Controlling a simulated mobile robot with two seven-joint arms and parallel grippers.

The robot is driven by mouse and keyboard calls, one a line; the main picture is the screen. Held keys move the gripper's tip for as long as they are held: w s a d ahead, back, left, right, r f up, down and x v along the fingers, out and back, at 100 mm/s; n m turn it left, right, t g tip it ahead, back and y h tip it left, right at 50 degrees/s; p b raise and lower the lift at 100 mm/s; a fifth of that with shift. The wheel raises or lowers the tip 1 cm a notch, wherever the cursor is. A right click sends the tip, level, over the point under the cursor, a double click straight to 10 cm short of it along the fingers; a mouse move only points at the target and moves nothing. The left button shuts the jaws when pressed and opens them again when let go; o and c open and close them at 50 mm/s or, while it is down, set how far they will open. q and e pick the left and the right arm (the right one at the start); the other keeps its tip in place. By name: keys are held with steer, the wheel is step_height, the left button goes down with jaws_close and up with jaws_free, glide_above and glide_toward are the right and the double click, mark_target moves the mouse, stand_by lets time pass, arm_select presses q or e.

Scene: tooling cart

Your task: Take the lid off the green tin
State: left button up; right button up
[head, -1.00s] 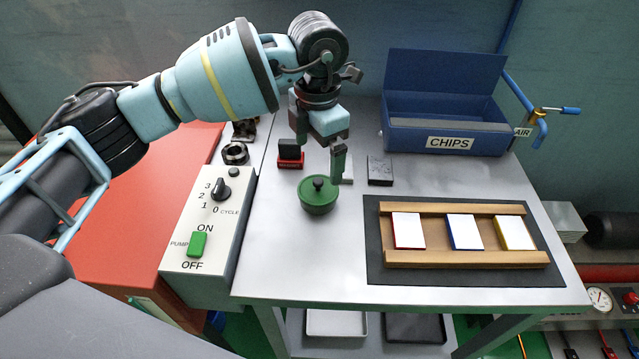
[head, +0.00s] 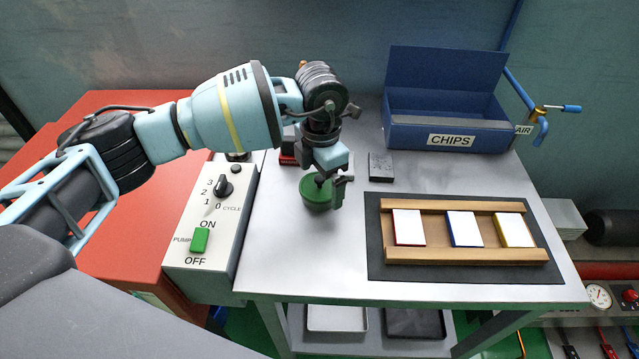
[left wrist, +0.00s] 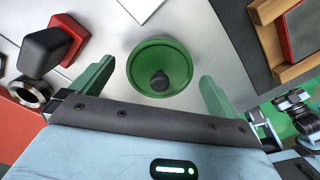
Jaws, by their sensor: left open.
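The green tin (head: 313,197) stands upright on the grey cart top, with its round green lid on it. In the left wrist view the lid (left wrist: 143,58) shows from above, with a dark knob (left wrist: 160,81) at its middle. My left gripper (head: 329,190) is over the tin, pointing down, and partly hides the lid and knob in the head view. In the left wrist view its two green fingers (left wrist: 157,72) are open, one on each side of the lid, with gaps between. Nothing is held. My right gripper is not in view.
A control box (head: 212,222) with a dial and green switch stands left of the tin. A wooden rack (head: 465,257) with coloured cards lies to the right. A blue CHIPS bin (head: 450,137) stands behind. A dark block (head: 381,167) lies behind right of the tin.

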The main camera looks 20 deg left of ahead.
mark_target(322, 182)
arm_select(q)
steer(key=c, duration=1)
steer(key=shift+r, duration=0.1)
steer(key=shift+r, duration=0.45)
steer(key=r, duration=0.2)
steer(key=shift+s+d+r, duration=0.3)
steer(key=shift+s, duration=0.1)
steer(key=s+d+r, duration=0.1)
steer(key=s+d, duration=0.7)
steer(key=s, duration=0.4)
steer(key=shift+s+r+b, duration=0.15)
steer(key=shift+s+b, duration=0.2)
steer(key=shift+b, duration=0.05)
